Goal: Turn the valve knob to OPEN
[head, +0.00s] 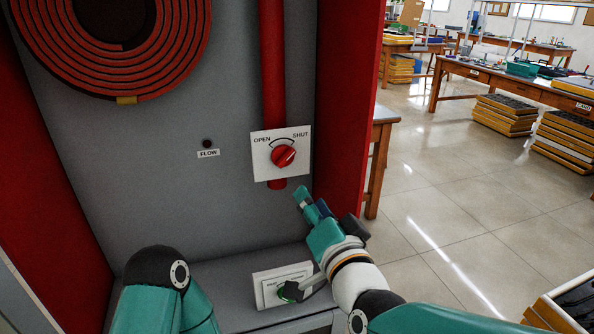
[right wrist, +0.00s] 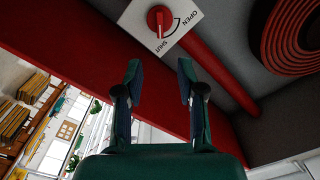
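The valve knob (head: 283,157) is red and round, on a white plate (head: 263,172) marked OPEN at left and SHUT at right. Its pointer appears turned toward SHUT. The knob also shows at the top of the right wrist view (right wrist: 158,18), with the SHUT label beside it. My right gripper (head: 304,198) is below and slightly right of the plate, apart from it. In the right wrist view its two fingers (right wrist: 159,68) stand apart with nothing between them. My left gripper is not in view; only part of the left arm shows at lower left.
A red pipe (head: 273,60) runs down behind the plate. A coiled red hose (head: 165,60) hangs at upper left. The red cabinet side wall (head: 348,90) stands close right of the knob.

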